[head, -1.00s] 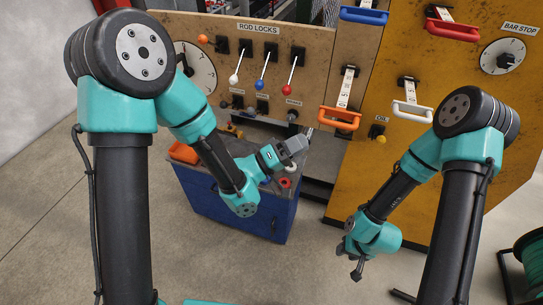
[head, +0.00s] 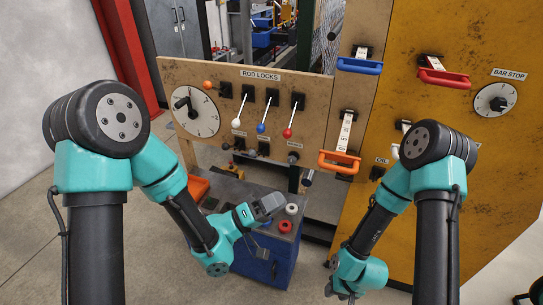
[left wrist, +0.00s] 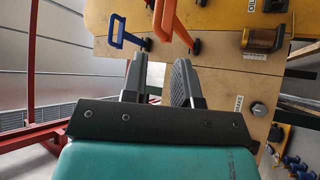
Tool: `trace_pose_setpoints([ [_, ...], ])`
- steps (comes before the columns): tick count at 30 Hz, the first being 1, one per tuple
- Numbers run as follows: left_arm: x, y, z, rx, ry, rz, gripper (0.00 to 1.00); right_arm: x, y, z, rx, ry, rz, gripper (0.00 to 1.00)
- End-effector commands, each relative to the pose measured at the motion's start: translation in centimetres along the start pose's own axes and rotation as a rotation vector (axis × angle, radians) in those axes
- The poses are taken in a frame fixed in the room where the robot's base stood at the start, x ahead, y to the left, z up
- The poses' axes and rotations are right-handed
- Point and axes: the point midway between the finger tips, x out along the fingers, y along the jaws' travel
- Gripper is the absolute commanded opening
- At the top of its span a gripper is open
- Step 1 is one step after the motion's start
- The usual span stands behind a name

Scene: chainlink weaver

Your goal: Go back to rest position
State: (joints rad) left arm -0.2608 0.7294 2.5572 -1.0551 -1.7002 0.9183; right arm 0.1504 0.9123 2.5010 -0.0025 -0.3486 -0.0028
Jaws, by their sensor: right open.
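My left gripper (head: 268,205) hangs above the workbench, in front of the rod locks panel. In the left wrist view its fingers (left wrist: 160,85) stand apart with nothing between them. My right gripper (head: 338,292) is low at the right, in front of the yellow panel, and holds nothing that I can see. Its fingertips are small and near the lower picture edge.
The blue bench (head: 265,258) carries a red roll (head: 284,226) and a white roll (head: 291,209). Behind stand the rod locks panel (head: 215,82), with white, blue and red knobbed levers, and the yellow panel (head: 450,115) with coloured handles. Open floor lies left.

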Motion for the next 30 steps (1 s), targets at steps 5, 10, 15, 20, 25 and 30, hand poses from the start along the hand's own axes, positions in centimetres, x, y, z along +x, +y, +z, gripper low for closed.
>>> trace_pose_setpoints([
  [5, -0.6, -1.1, -0.3, 0.024, 0.009, -0.051, 0.27, 0.0, 0.0, 0.0, 0.0, 0.0, 0.0, 0.43],
  [10, -3.9, -5.9, -1.3, 0.111, 0.033, -0.276, 0.27, 0.0, 0.0, 0.0, 0.0, 0.0, 0.0, 0.43],
  [15, -10.8, -12.6, -1.8, 0.193, 0.018, -0.64, 0.27, 0.0, 0.0, 0.0, 0.0, 0.0, 0.0, 0.43],
  [20, -18.9, -17.5, -0.7, 0.193, -0.056, -0.975, 0.27, 0.0, 0.0, 0.0, 0.0, 0.0, 0.0, 0.43],
  [25, -27.7, -20.1, 2.5, 0.096, -0.188, -1.276, 0.27, 0.0, 0.0, 0.0, 0.0, 0.0, 0.0, 0.43],
  [30, -34.9, -20.2, 7.2, -0.084, -0.344, -1.478, 0.27, 0.0, 0.0, 0.0, 0.0, 0.0, 0.0, 0.43],
])
